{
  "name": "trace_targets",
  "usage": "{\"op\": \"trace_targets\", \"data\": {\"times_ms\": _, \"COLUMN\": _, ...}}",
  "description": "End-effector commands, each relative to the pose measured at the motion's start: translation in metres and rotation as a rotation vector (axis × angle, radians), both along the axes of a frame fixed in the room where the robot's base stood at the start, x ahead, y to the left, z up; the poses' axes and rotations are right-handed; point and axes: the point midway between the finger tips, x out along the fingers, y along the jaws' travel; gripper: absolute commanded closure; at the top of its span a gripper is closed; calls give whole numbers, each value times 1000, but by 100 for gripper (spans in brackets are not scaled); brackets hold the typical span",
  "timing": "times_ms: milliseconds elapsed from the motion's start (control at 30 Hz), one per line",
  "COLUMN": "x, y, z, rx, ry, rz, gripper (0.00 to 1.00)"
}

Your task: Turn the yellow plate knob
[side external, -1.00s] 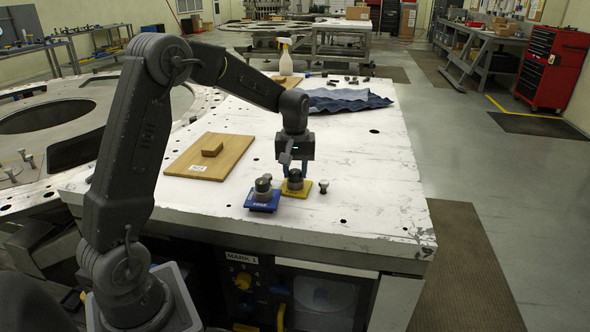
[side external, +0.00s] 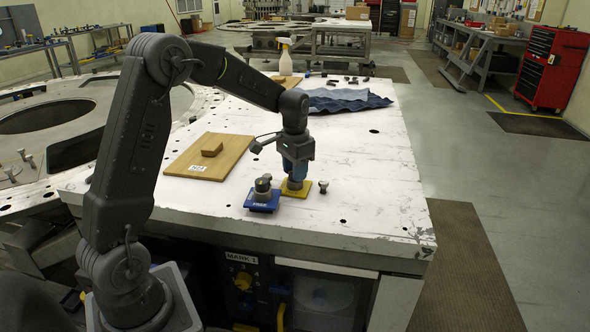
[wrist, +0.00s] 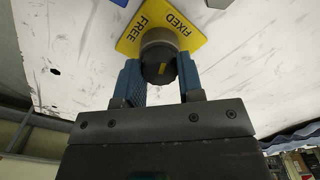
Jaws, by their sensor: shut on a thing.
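The yellow plate (side external: 303,190) lies on the white work table, and in the wrist view the plate (wrist: 132,38) shows the words FREE on the left and FIXED on the right. Its round knob (wrist: 157,50) has a grey body and a dark top with a yellow mark. My gripper (wrist: 159,70) has its two blue fingers on either side of the knob and is shut on it. In the side view my gripper (side external: 294,174) points down over the plate and hides most of the knob.
A blue plate with its own knob (side external: 262,199) sits close on the left. A small metal post (side external: 323,187) stands on the right. A wooden board (side external: 225,164) with a block lies behind left; crumpled blue cloth (side external: 345,101) lies farther back. The table's right side is clear.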

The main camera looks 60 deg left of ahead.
Motion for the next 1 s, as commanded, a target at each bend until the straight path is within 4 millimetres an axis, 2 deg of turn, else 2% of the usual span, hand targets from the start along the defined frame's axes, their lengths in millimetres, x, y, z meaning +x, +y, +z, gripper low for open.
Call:
{"op": "trace_targets", "data": {"times_ms": 200, "x": 0, "y": 0, "z": 0, "rx": 0, "ry": -1, "rz": -182, "gripper": 89}}
{"op": "trace_targets", "data": {"times_ms": 500, "x": 0, "y": 0, "z": 0, "rx": 1, "ry": -1, "rz": -354, "gripper": 89}}
{"op": "trace_targets", "data": {"times_ms": 1000, "x": 0, "y": 0, "z": 0, "rx": 1, "ry": -1, "rz": -426, "gripper": 89}}
